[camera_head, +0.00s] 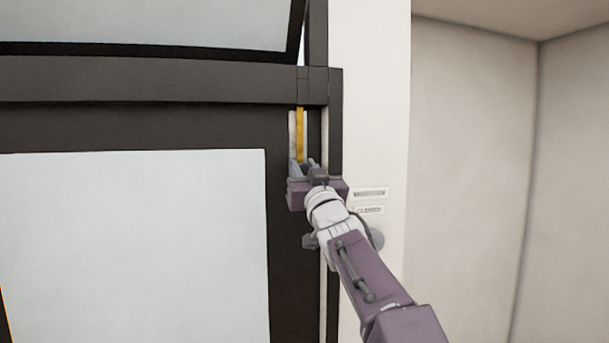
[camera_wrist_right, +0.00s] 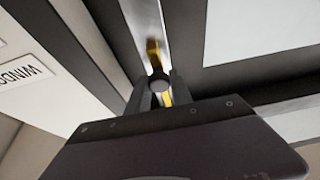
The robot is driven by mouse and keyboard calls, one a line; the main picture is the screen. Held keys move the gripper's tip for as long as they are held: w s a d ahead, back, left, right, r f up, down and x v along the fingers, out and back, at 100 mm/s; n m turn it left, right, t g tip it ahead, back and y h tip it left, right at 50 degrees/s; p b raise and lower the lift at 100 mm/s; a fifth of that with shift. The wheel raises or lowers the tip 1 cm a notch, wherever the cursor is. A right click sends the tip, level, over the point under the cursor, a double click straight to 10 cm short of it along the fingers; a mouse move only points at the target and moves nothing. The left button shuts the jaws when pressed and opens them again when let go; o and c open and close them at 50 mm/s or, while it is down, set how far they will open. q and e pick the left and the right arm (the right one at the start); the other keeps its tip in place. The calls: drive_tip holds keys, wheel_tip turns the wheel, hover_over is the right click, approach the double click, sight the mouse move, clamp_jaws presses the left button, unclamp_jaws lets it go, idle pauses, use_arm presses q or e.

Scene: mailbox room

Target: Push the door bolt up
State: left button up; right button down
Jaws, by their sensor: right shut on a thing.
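The door bolt is a yellow upright bar (camera_head: 300,128) on a pale metal plate at the right edge of the dark-framed door (camera_head: 140,132). In the right wrist view the yellow bolt (camera_wrist_right: 153,50) shows beyond and between the fingers. My right gripper (camera_head: 306,166) is at the lower end of the bolt, its fingers shut on a small dark round knob (camera_wrist_right: 158,84) of the bolt. The gripper hides the bolt's lower part in the head view. My left gripper is not in view.
A dark crossbar (camera_head: 150,80) of the frame runs just above the bolt. A sign (camera_wrist_right: 22,75) shows at the left in the right wrist view.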

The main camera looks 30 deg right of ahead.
sight(300, 147)
wheel_tip(300, 147, up, 3)
drive_tip(key=shift+f, duration=0.1)
drive_tip(key=shift+s+r, duration=0.15)
drive_tip(key=shift+r, duration=0.05)
drive_tip(key=c, duration=1.2)
unclamp_jaws()
drive_tip(key=shift+o, duration=0.2)
drive_tip(key=shift+w+f, duration=0.2)
drive_tip(key=shift+w, duration=0.15)
drive_tip(key=shift+s+f, duration=0.15)
drive_tip(key=shift+s, duration=0.05)
drive_tip(key=b+v, duration=0.3)
drive_tip(key=v, duration=0.5)
drive_tip(key=shift+s, duration=0.35)
drive_tip(key=shift+w+f, duration=0.1)
drive_tip(key=shift+w, duration=0.05)
